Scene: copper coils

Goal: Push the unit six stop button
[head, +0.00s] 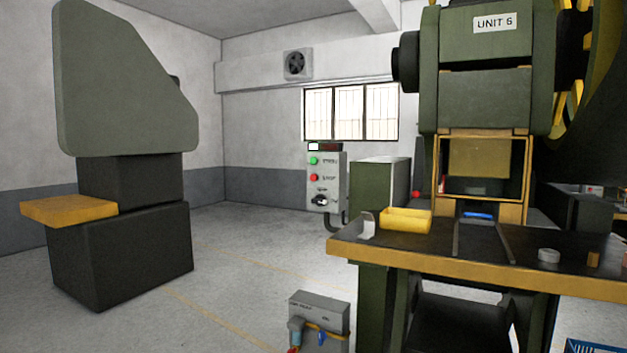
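The press labelled UNIT 6 (495,22) stands at the right, green with a yellow-edged work table. A grey control box (333,187) stands left of it, behind the table's left end. It carries a green button (314,161) at the top, a red button (314,177) below it and a black knob (320,201) at the bottom. The labels beside the buttons are too small to read surely; the red one looks like the stop button. My gripper is not in view, so nothing is seen touching the box.
A yellow tray (405,224) sits on the press table (380,246). A low grey box (320,310) with a pipe and hoses stands on the floor in front. A dark green machine (125,240) with a yellow ledge stands at the left. The floor between (235,270) is clear.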

